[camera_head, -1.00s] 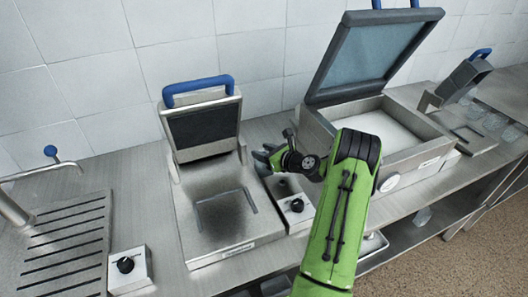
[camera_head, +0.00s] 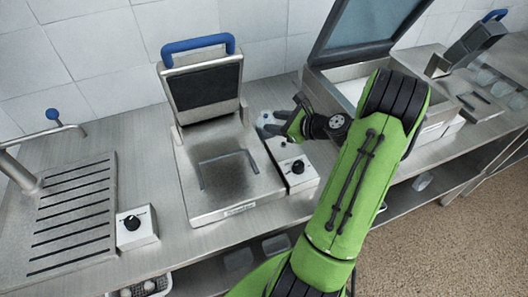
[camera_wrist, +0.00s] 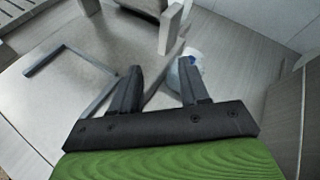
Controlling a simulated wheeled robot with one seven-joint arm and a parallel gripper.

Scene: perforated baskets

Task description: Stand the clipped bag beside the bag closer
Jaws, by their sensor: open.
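My gripper (camera_head: 284,124) is open, in the gap between the press with the blue handle and the open-lidded machine. In the wrist view its dark fingers (camera_wrist: 160,84) are spread apart. A small white and blue item (camera_head: 265,118) lies just beyond the fingertips; it may be the clipped bag, but its shape and clip are unclear. In the wrist view this item (camera_wrist: 197,60) shows beyond the right finger and is partly hidden by it. I cannot tell for sure which appliance is the bag closer; a grey blue-handled device (camera_head: 472,44) stands at the far right.
The press (camera_head: 235,205) stands close left of my gripper, with a knob box (camera_head: 298,184) beside it. The open-lidded machine (camera_head: 325,88) is to the right. A slotted drainer (camera_head: 70,225) and another knob box (camera_head: 136,240) are at left. Clear containers (camera_head: 500,88) lie far right.

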